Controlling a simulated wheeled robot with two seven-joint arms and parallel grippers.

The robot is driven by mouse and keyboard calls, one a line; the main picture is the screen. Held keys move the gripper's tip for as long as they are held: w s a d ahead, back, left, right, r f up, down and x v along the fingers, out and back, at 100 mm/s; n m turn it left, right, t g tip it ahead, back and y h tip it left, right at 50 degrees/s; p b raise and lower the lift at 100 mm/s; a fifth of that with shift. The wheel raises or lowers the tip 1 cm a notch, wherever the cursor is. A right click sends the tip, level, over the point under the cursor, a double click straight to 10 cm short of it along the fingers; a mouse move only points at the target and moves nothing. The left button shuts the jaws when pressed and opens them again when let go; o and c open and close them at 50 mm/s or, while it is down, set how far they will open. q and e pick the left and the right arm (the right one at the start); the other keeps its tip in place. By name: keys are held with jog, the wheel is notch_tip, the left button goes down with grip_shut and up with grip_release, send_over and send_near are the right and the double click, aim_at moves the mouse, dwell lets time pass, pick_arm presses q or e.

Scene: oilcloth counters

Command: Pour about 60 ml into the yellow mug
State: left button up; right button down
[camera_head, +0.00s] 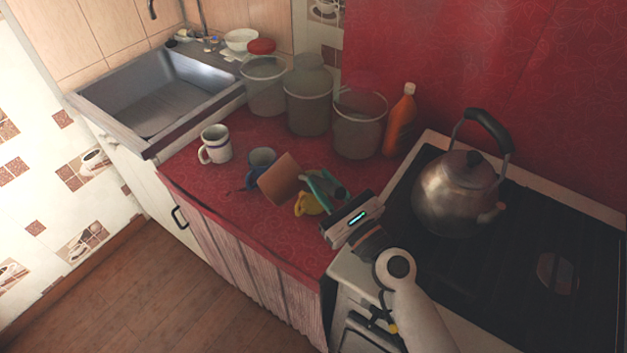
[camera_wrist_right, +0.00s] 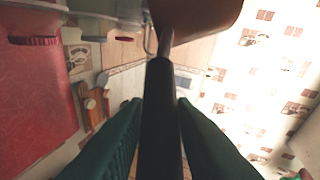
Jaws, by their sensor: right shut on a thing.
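My right gripper (camera_head: 322,188), with teal fingers, is shut on the black handle (camera_wrist_right: 160,110) of a brown, copper-coloured pot (camera_head: 279,178). The pot's underside or wall also shows at the top of the right wrist view (camera_wrist_right: 203,16). In the head view the pot looks tilted above the red counter; its opening and contents cannot be made out. The yellow mug (camera_head: 308,205) stands just below and right of the pot, partly hidden by the gripper. Whether any liquid is in it cannot be seen. My left gripper is not in view.
A blue mug (camera_head: 261,158) stands right behind the pot, and a white banded mug (camera_head: 216,146) further left. Clear bins (camera_head: 308,100) and an orange bottle (camera_head: 401,122) line the back. A kettle (camera_head: 455,195) sits on the stove at right. A sink (camera_head: 150,100) is at left.

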jog(key=shift+w+d+r+m, duration=0.15)
jog(key=shift+r+m, duration=0.05)
jog(key=shift+m, duration=0.1)
jog(key=shift+w+d+r+m, duration=0.1)
jog(key=shift+d+m, duration=0.1)
jog(key=shift+m, duration=0.1)
jog(key=shift+w+d, duration=0.1)
jog(key=shift+w+d+r+m+t+h+p, duration=0.1)
jog(key=shift+w+d+m+t+h+p, duration=0.15)
jog(key=shift+d+m, duration=0.3)
jog(key=shift+w+d+m+t+h+p, duration=0.15)
jog(key=shift+w+d+m, duration=0.25)
jog(key=shift+m, duration=0.25)
dwell(0.6)
jog(key=shift+d+f+m, duration=0.15)
jog(key=shift+f+m, duration=0.15)
